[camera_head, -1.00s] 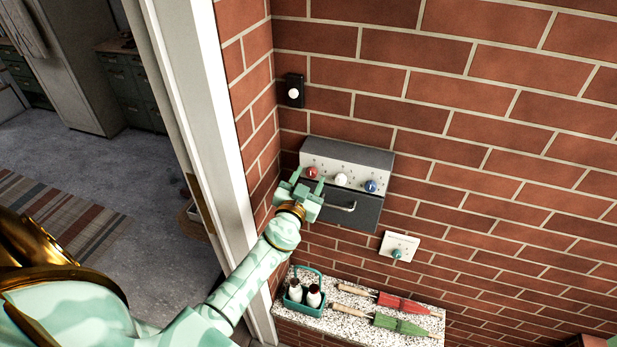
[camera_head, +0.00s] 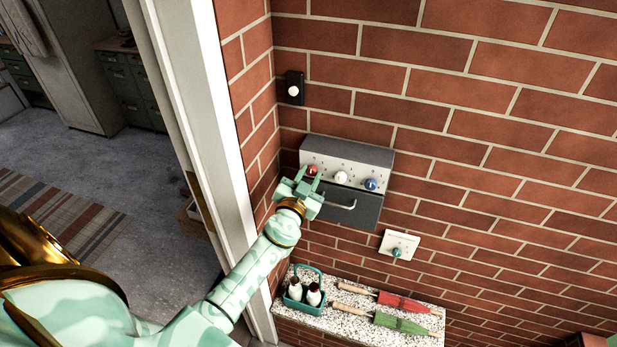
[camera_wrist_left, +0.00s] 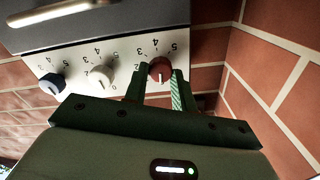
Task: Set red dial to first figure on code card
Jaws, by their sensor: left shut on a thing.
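The red dial (camera_head: 312,169) is the leftmost of three on a grey lock box (camera_head: 374,161) fixed to the brick wall. It also shows in the left wrist view (camera_wrist_left: 160,68), upside down, with a white pointer line and figures around it. I cannot tell for sure which figure it points to. My left gripper (camera_head: 308,177) is shut on the red dial, one finger on each side. The white dial (camera_head: 340,177) and blue dial (camera_head: 371,184) sit beside it, untouched. I see no code card. My right gripper is out of view.
Below the dials is a dark front with a bar handle (camera_head: 342,206). A plate with a teal knob (camera_head: 398,247) is lower right. A speckled ledge (camera_head: 350,330) holds a teal caddy (camera_head: 304,308) with bottles. A white door frame (camera_head: 215,120) stands close left of my arm.

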